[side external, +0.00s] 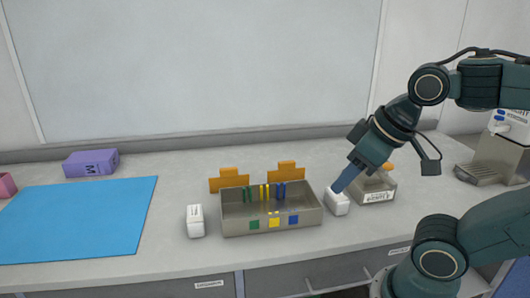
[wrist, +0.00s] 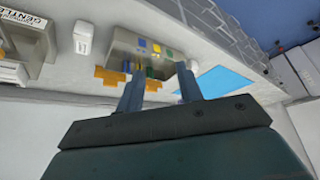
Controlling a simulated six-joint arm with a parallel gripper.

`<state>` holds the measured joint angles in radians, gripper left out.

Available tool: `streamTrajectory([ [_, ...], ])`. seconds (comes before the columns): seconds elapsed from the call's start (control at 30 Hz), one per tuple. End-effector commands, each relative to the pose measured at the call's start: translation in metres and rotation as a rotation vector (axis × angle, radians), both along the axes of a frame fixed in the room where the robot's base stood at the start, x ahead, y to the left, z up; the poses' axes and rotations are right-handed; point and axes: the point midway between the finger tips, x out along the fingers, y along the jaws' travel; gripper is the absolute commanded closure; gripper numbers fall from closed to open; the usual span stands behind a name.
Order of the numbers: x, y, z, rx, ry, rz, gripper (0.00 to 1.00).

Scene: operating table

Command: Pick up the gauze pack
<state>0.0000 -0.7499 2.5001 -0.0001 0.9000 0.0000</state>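A small white pack (side external: 337,203), which looks like a gauze pack, stands on the counter between the grey tray and a labelled box. It also shows in the wrist view (wrist: 83,40), upper left, clear of my fingers. A second, similar white pack (side external: 195,222) stands left of the grey tray. My gripper (side external: 339,187) overlaps the top of the right pack in the side view; contact cannot be told there. In the wrist view my gripper (wrist: 160,72) has its two fingers apart, with no object held between them.
The grey tray (side external: 290,222) holds green, yellow and blue items; orange pieces (side external: 228,179) stand behind it. The labelled box (side external: 376,197) is close right of the right pack. A blue mat (side external: 80,218) and purple box (side external: 91,163) lie left. A machine (side external: 500,155) stands far right.

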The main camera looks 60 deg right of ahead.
Motion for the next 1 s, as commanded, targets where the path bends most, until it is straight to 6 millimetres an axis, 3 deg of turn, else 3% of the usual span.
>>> streamTrajectory([
  [0.03, 0.000, 0.000, 0.000, 0.000, 0.000, 0.000, 0.64],
  [0.37, 0.000, 0.000, 0.000, 0.000, 0.000, 0.000, 0.00],
  [0.77, 0.006, 0.001, 0.004, -0.006, 0.008, 0.014, 0.00],
  [1.0, 0.033, 0.004, 0.020, -0.031, 0.051, 0.077, 0.00],
])
